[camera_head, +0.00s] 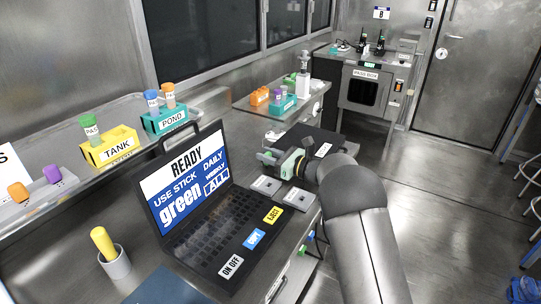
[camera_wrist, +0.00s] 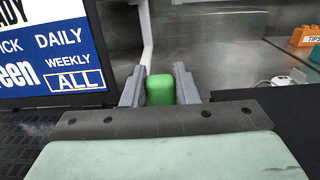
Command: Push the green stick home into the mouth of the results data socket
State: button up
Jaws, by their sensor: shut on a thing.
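My gripper (camera_head: 266,157) is to the right of the laptop screen, above the bench. In the wrist view my gripper (camera_wrist: 160,88) has its two grey fingers on either side of the green stick (camera_wrist: 160,90), whose rounded end shows between them. In the head view the stick is small and mostly hidden by the hand. Two small grey plates, a rear one (camera_head: 266,185) and a front one (camera_head: 297,198), lie beside the laptop, below the gripper in the picture. Their labels are too small to read, so I cannot tell which is the results data socket.
The open laptop (camera_head: 210,235) shows "READY, USE STICK green". A black box (camera_head: 308,146) is behind the hand. A grey cup (camera_head: 116,264) holds a yellow stick. A shelf at left carries a yellow TANK rack (camera_head: 108,150) and a teal POND rack (camera_head: 168,119).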

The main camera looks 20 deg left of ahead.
jog(key=b, duration=0.2)
jog(key=shift+d+f+b, duration=0.15)
jog(key=shift+f+b, duration=0.1)
jog(key=shift+b, duration=0.05)
notch_tip(320, 180, down, 5)
jog(key=b, duration=0.6)
jog(key=shift+f, duration=0.15)
jog(key=shift+b, duration=2.65)
dwell(0.9)
jog(key=shift+f+b, duration=1.15)
jog(key=shift+b, duration=0.2)
jog(key=shift+r, duration=0.2)
jog(key=shift+r, duration=0.45)
jog(key=shift+b, duration=0.95)
